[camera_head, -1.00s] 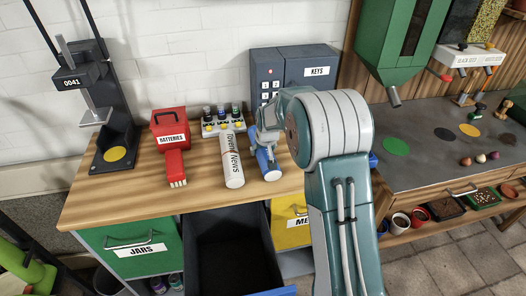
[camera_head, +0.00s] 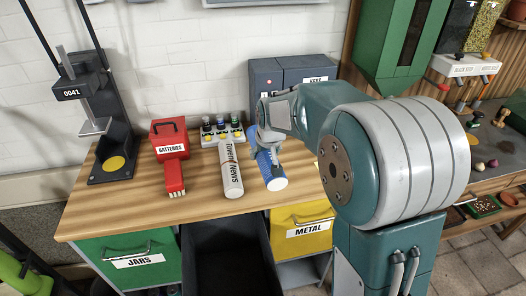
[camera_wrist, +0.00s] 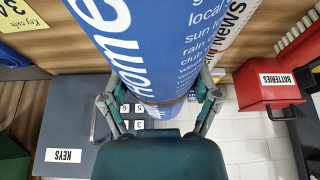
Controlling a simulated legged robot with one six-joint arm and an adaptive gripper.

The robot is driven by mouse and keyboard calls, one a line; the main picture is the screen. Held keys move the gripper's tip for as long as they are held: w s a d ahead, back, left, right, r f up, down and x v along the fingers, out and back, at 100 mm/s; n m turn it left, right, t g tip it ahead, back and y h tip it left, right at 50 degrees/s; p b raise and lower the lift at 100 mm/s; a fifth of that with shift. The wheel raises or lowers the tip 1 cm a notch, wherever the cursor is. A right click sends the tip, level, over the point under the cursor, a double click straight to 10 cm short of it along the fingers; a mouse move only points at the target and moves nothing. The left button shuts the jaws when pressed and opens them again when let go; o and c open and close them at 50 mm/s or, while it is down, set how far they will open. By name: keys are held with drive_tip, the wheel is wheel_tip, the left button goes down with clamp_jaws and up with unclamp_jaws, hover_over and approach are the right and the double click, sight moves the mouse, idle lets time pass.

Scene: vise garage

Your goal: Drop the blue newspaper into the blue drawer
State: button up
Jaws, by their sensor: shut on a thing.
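The blue rolled newspaper (camera_head: 272,175) is at the wooden worktop, right of the white rolled newspaper (camera_head: 230,170). My gripper (camera_head: 268,142) is shut around it from above. In the wrist view, the blue newspaper (camera_wrist: 150,50) with white print passes between the two fingers of my gripper (camera_wrist: 160,98). I cannot tell whether it still touches the worktop. An open drawer with a dark, empty-looking inside (camera_head: 225,262) is below the worktop in the head view. Its front is out of view now.
A green drawer marked JARS (camera_head: 135,255) and a yellow drawer marked METAL (camera_head: 302,230) flank the open drawer. A red batteries box (camera_head: 168,140), a rack of small bottles (camera_head: 220,132) and the grey key safe (camera_head: 290,75) stand on the worktop (camera_head: 125,212).

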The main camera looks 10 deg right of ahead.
sight(267, 160)
drive_tip(key=shift+s+a+r, duration=0.1)
drive_tip(key=shift+s+r, duration=0.25)
drive_tip(key=shift+s, duration=0.5)
drive_tip(key=shift+s+a+r, duration=0.1)
drive_tip(key=shift+s+r, duration=0.3)
drive_tip(key=shift+s, duration=0.4)
drive_tip(key=shift+s+a+r, duration=0.1)
drive_tip(key=shift+s+r, duration=0.25)
drive_tip(key=shift+s, duration=0.5)
